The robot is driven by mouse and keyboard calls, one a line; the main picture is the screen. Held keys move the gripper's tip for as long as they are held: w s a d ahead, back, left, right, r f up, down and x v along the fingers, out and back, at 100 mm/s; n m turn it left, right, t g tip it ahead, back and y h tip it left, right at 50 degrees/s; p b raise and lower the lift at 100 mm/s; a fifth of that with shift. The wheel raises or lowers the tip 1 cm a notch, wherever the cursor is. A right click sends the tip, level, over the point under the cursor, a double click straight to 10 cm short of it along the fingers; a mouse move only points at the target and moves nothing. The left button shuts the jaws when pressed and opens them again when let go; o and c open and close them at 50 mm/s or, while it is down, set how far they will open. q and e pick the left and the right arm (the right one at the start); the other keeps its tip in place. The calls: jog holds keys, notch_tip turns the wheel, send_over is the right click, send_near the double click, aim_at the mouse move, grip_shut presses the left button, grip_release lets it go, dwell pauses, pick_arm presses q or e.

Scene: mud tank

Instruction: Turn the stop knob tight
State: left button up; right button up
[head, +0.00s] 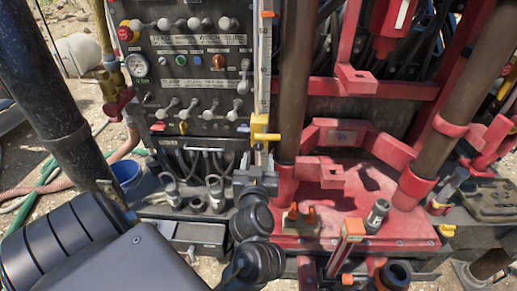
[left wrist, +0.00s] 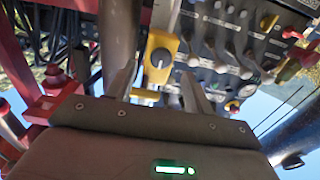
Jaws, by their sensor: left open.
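A yellow stop block (head: 262,130) sits on an upright scale strip at the right edge of the control panel, with a peg sticking out to the right. In the left wrist view, the stop block (left wrist: 162,40) carries a round grey knob (left wrist: 160,58) with a pale line across it. My left gripper (head: 258,172) is just below the block in the head view. In the left wrist view my left gripper (left wrist: 158,88) is open, its fingers on either side of the knob's line, with nothing visibly held. Contact cannot be told. My right gripper is not in view.
The panel (head: 190,75) left of the strip has several levers and a red button (head: 125,33). A brown vertical pipe (head: 293,90) and red frame (head: 340,135) stand close on the right. A blue bucket (head: 126,174) is lower left.

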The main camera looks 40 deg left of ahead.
aim_at(259, 148)
pick_arm(q)
jog(key=x, duration=0.4)
jog(key=shift+w+a+p, duration=0.3)
jog(key=shift+p, duration=0.1)
jog(key=shift+w+a, duration=0.15)
jog(key=shift+w, duration=0.1)
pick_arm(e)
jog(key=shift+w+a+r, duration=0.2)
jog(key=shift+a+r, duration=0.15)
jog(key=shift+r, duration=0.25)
pick_arm(q)
jog(key=c, duration=0.8)
jog(key=shift+c, duration=0.8)
